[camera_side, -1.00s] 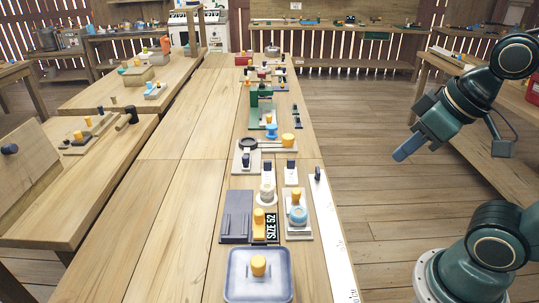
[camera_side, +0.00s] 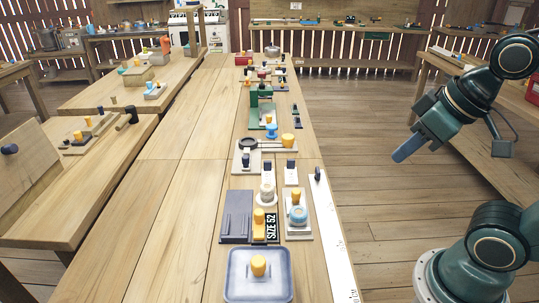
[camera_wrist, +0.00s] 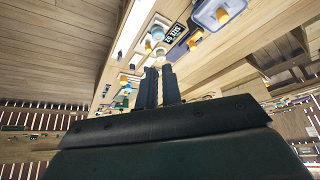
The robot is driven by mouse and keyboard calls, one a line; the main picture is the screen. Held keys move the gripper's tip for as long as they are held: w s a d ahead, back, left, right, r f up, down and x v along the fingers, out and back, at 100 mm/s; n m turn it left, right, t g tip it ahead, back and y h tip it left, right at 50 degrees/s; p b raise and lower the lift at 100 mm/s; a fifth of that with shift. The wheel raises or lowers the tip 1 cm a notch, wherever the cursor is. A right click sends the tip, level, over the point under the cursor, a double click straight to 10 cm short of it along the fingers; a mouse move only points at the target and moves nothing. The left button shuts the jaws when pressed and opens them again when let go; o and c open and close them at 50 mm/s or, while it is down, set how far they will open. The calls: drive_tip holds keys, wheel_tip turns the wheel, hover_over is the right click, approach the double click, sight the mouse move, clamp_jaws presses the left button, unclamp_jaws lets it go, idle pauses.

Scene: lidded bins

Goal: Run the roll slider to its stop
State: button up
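My gripper (camera_side: 402,153) hangs over the floor to the right of the long workbench, well away from everything on it. In the wrist view its two dark fingers (camera_wrist: 160,85) lie close side by side with a narrow gap at most, and I see nothing between them. I cannot tell for sure which fixture is the roll slider. A pale round roll-like piece (camera_side: 267,193) sits near the bench's right side, below a small dark block (camera_side: 268,167). A similar dark block (camera_side: 292,166) stands on a pale strip to its right.
A grey grooved plate (camera_side: 236,210), a "SIZE 52" sign (camera_side: 271,227), a lidded bin (camera_side: 258,288) and a plate with a blue ring (camera_side: 297,214) stand close by. A white strip (camera_side: 330,230) runs along the right edge. The bench's left half is clear.

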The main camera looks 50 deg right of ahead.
drive_tip(key=o, duration=0.7)
drive_tip(key=shift+w, duration=0.2)
drive_tip(key=shift+o, duration=0.5)
drive_tip(key=shift+w+d+r, duration=0.1)
drive_tip(key=shift+w+r, duration=0.1)
drive_tip(key=shift+w, duration=0.45)
drive_tip(key=g, duration=0.6)
hover_over(296, 191)
wheel_tip(296, 191, down, 19)
drive_tip(key=shift+r, duration=0.2)
drive_tip(key=shift+f, duration=0.15)
wheel_tip(296, 191, down, 14)
drive_tip(key=shift+r, duration=0.25)
